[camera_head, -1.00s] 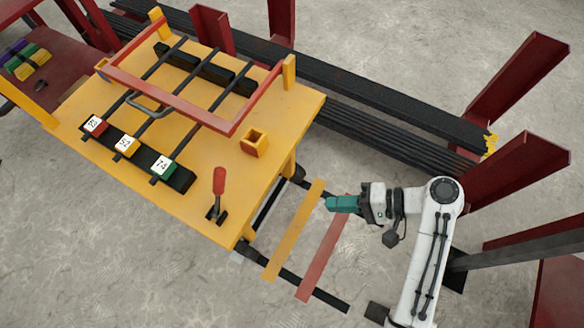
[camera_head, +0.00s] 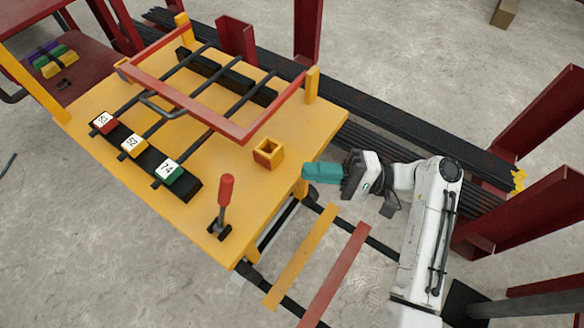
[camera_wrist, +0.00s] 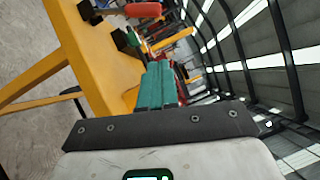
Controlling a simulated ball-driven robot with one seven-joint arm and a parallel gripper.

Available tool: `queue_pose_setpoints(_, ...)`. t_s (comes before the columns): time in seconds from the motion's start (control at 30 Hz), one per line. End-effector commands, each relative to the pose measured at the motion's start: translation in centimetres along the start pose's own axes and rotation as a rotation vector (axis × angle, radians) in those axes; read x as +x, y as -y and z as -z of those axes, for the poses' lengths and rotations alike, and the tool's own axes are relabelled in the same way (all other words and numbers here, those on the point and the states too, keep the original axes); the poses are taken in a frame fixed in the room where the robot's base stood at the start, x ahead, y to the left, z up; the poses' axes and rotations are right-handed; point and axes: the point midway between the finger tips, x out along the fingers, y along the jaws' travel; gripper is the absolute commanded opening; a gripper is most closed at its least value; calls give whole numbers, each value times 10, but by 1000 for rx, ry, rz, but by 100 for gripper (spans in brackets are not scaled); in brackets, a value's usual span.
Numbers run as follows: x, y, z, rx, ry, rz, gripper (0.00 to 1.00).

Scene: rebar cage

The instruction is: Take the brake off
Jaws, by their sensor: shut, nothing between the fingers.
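The likely brake is a lever with a red handle (camera_head: 226,190) on a black base (camera_head: 220,229), standing nearly upright at the near right corner of the yellow table (camera_head: 255,205). My gripper (camera_head: 306,172), with teal fingers, is shut and empty, just off the table's right edge. It is to the right of the lever and apart from it. In the wrist view the teal fingers (camera_wrist: 155,88) lie side by side, with the red handle (camera_wrist: 143,10) beyond them at the top.
A yellow square socket (camera_head: 268,153) stands on the table between lever and red frame (camera_head: 215,120). Numbered blocks (camera_head: 168,168) sit on a black bar at the left. Yellow and red strips (camera_head: 335,275) lie low beside the table. Red posts (camera_head: 530,110) stand at the right.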

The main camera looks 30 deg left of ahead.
Motion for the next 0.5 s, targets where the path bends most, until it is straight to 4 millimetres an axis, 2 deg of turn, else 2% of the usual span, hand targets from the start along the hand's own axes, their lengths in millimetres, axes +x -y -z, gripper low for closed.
queue_pose_setpoints(0.4, 80, -2, -1, 0, 4, -1, 0)
queue_pose_setpoints(0.5, 94, -1, -6, -1, 2, -1, 0)
